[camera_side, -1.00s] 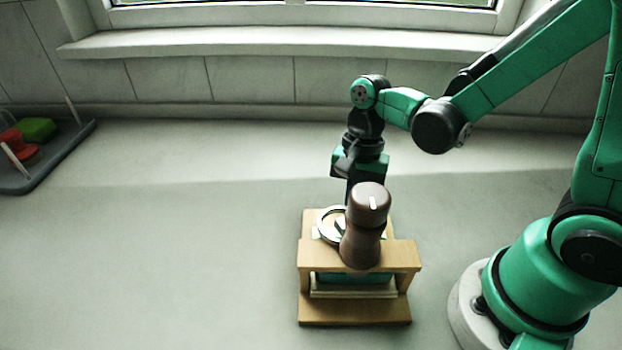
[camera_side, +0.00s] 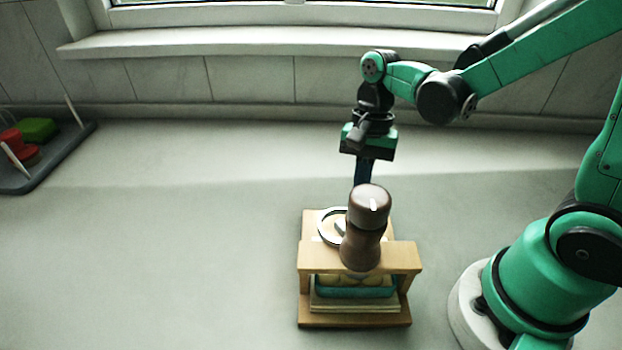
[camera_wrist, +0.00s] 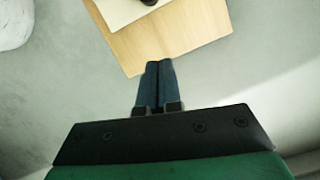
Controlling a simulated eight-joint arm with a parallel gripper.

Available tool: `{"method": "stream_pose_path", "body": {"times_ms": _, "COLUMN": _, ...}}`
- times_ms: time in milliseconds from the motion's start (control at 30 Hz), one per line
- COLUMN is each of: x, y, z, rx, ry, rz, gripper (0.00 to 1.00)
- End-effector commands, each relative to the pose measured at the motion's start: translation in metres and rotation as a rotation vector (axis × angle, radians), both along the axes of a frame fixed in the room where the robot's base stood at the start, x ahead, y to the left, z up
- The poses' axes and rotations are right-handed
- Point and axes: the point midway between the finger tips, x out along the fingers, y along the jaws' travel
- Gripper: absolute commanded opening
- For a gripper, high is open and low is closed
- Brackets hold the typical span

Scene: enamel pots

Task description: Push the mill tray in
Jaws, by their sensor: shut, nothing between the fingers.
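A wooden stand (camera_side: 312,257) has a base board and a raised crossbar. A brown mill (camera_side: 368,212) stands upright on it. Under the crossbar, a pale tray (camera_side: 355,308) shows with a teal dish (camera_side: 355,292) holding yellowish things. A white ring (camera_side: 326,236) lies behind the mill, partly hidden. My gripper (camera_wrist: 158,64) is shut and empty, its fingertips by the near edge of the wooden board (camera_wrist: 175,35) in the wrist view. In the side view it is behind the mill, which hides its fingertips.
A dark tray (camera_side: 60,160) with a green block (camera_side: 37,129) and red things (camera_side: 22,147) sits at the far left. The grey counter (camera_side: 190,250) is clear left of the stand. A tiled wall and window sill run along the back.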

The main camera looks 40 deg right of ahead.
Motion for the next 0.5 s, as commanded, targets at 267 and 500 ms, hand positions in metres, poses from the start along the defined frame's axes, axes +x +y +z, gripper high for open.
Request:
{"method": "stream_pose_path", "body": {"times_ms": 267, "x": 0.006, "y": -0.009, "z": 0.044, "rx": -0.001, "ry": 0.000, "rz": -0.001, "gripper": 0.00}}
{"method": "stream_pose_path", "body": {"times_ms": 500, "x": 0.009, "y": -0.014, "z": 0.068, "rx": 0.000, "ry": 0.000, "rz": -0.002, "gripper": 0.00}}
